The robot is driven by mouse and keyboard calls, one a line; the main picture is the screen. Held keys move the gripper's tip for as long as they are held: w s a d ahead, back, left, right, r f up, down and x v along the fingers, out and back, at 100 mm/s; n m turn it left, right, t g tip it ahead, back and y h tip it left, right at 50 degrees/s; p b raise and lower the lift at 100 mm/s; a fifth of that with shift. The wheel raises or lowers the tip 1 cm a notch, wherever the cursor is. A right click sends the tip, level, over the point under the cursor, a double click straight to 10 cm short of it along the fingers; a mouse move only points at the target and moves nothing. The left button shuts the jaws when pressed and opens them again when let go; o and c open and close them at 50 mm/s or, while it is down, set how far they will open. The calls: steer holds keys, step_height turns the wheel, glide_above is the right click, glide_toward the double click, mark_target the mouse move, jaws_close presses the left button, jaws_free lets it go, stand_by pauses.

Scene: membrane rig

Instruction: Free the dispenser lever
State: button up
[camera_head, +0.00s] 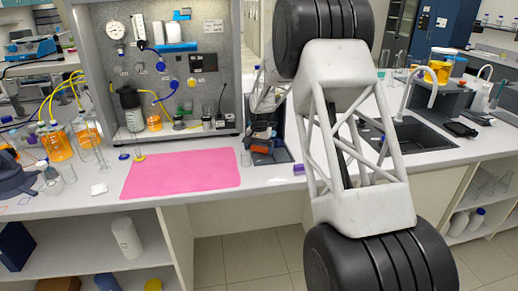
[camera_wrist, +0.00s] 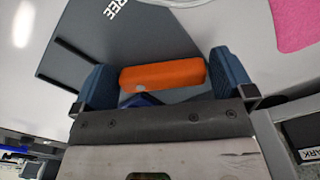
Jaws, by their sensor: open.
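My gripper (camera_wrist: 163,80) is open. In the wrist view its two blue fingers stand at either end of an orange block (camera_wrist: 162,74), and the block lies between them. Whether the fingers touch it I cannot tell. A dark blue piece (camera_wrist: 140,101) shows partly below the block, mostly hidden by the gripper body. Under them is a dark grey mat (camera_wrist: 75,60) with white lettering that ends in "REE". In the head view the orange block (camera_head: 261,149) shows low beside the gripper, over the dark mat (camera_head: 272,158). I cannot pick out a dispenser lever for certain.
A pink mat (camera_head: 180,173) lies left of the dark mat. A grey panel (camera_head: 165,70) with a gauge, valves and bottles stands behind it. A small purple item (camera_head: 299,169) lies near the bench's front edge. Glassware with orange liquid (camera_head: 56,145) stands at the left.

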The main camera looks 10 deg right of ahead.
steer(key=c, duration=0.6)
steer(key=shift+s+n, duration=0.1)
steer(key=shift+n, duration=0.3)
steer(key=n, duration=0.2)
steer(key=s+n, duration=0.1)
steer(key=n, duration=0.2)
steer(key=shift+d, duration=0.1)
steer(key=n, duration=0.4)
steer(key=s+n, duration=0.1)
steer(key=n, duration=0.1)
steer(key=shift+d, duration=0.35)
